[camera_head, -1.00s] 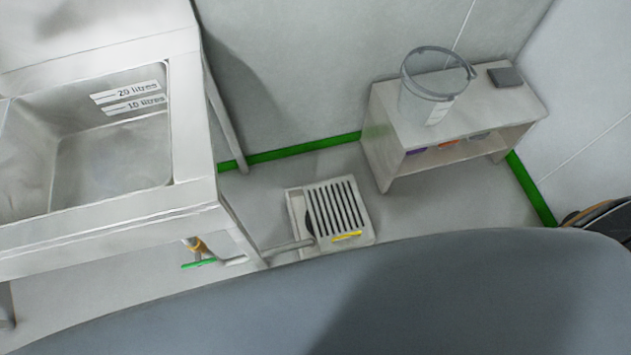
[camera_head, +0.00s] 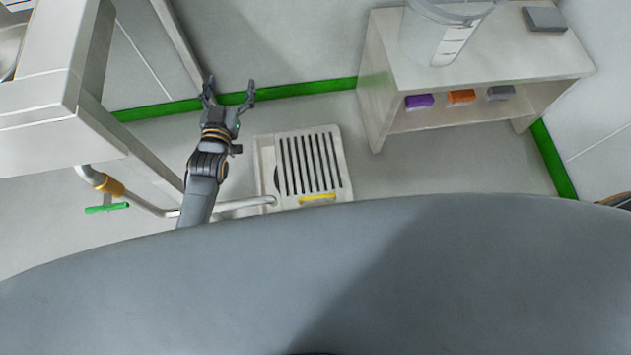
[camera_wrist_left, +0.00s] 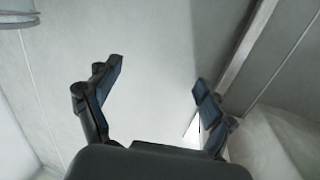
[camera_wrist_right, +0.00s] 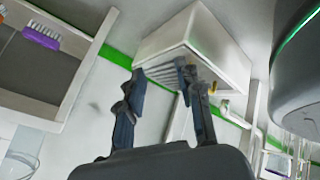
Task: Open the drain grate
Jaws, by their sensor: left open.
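The drain grate (camera_head: 312,163) is a pale slotted panel with dark slots, lying flat over the floor drain box (camera_head: 264,158). A yellow bar (camera_head: 317,198) runs along its near edge. My left gripper (camera_head: 230,90) is open and empty, left of and beyond the drain, apart from the grate. Its spread fingers also show in the left wrist view (camera_wrist_left: 158,84), with plain wall beyond. My right gripper (camera_wrist_right: 163,76) shows only in its wrist view, its fingers apart with nothing seen between them. A slatted surface behind these fingers is partly hidden; I cannot tell if it is the grate.
A pipe (camera_head: 238,204) leads to the drain from the left, with a green-handled valve (camera_head: 107,208). The steel sink stand (camera_head: 62,115) is at left. A low shelf (camera_head: 385,85) at right holds a clear bucket (camera_head: 445,35) and several brushes. Floor between drain and shelf is clear.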

